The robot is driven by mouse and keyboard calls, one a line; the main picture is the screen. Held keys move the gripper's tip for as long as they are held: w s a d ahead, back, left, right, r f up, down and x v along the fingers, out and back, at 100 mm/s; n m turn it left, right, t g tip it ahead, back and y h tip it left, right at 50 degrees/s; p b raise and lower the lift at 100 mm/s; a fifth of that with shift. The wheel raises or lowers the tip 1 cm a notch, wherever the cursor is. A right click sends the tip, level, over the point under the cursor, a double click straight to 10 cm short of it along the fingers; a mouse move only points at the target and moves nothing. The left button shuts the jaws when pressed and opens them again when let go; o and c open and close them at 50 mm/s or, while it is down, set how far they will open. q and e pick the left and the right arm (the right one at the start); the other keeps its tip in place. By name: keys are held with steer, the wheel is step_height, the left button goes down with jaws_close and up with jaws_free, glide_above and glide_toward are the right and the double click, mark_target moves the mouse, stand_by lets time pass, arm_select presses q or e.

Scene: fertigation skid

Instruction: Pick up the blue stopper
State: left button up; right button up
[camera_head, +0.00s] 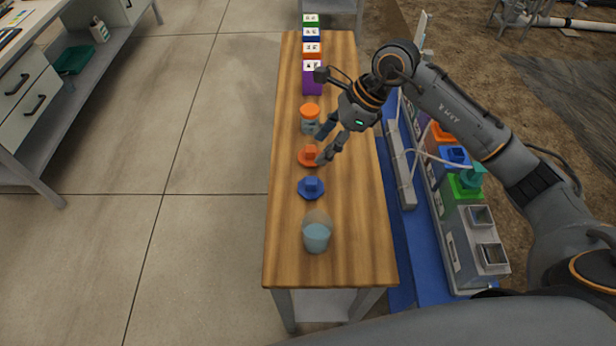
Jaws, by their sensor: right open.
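The blue stopper (311,187) lies on the wooden table (285,220), with a wide flange and a raised block on top. My right gripper (322,149) is above the table, open and empty, with its fingers pointing down and to the left. It is beyond the blue stopper and over the edge of an orange stopper (306,156), partly covering it. Whether the fingers touch the orange stopper cannot be told. The left gripper is not in view.
A clear cup (316,238) with bluish contents stands nearer than the blue stopper. An orange-lidded jar (309,113) stands beyond the orange stopper. Coloured labelled boxes (312,80) line the far end. The skid (465,225) with coloured ports runs along the table's right side.

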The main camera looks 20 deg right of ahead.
steer(key=d+h, duration=0.1)
steer(key=d, duration=0.1)
steer(key=p, duration=0.2)
glide_above(312, 180)
steer(key=d, duration=0.2)
step_height(312, 180, down, 8)
steer(key=shift+r, duration=0.1)
steer(key=x, duration=0.1)
steer(key=p+x, duration=0.1)
steer(key=x, duration=0.1)
steer(key=s+x, duration=0.1)
steer(key=shift+w+d+f+p, duration=0.1)
steer(key=shift+f+p, duration=0.2)
steer(key=shift+f, duration=0.5)
steer(key=shift+c, duration=0.4)
steer(key=c, duration=1)
